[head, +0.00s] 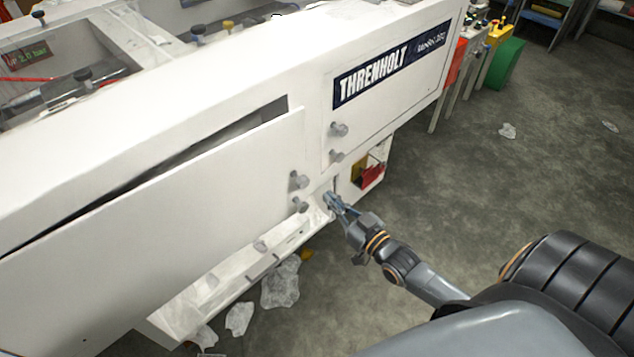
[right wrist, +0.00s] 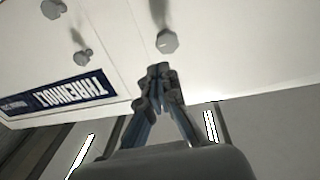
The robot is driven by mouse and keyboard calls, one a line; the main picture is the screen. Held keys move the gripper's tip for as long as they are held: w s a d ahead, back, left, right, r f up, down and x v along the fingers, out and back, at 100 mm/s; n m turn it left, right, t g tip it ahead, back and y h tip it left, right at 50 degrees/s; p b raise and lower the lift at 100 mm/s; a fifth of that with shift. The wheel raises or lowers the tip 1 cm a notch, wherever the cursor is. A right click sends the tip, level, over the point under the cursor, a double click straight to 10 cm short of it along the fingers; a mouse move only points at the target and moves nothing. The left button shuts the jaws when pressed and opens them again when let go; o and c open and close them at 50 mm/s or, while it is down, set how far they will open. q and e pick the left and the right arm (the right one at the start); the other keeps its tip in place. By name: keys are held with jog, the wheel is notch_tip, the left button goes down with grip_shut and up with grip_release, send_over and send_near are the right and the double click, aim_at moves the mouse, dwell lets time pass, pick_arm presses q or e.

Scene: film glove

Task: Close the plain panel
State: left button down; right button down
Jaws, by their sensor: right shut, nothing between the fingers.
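The plain white panel (head: 170,215) is on the left part of the machine front in the head view. It stands ajar, with a dark gap along its top edge that widens toward the right. Two grey knobs (head: 298,181) sit near its right edge. My right gripper (head: 329,200) is shut and empty, just right of the lower knob. In the right wrist view its fingertips (right wrist: 158,72) are close below a grey knob (right wrist: 167,41); I cannot tell whether they touch it. My left gripper is not in view.
A panel with a THRENHOLT label (head: 390,70) and its own knobs (head: 338,129) lies flush to the right. A white tray (head: 240,275) runs below the plain panel. Crumpled film (head: 280,284) lies on the floor. The floor at right is mostly clear.

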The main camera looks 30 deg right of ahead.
aim_at(309, 180)
jog(key=w, duration=0.4)
jog(key=w+a+p, duration=0.1)
jog(key=w, duration=0.1)
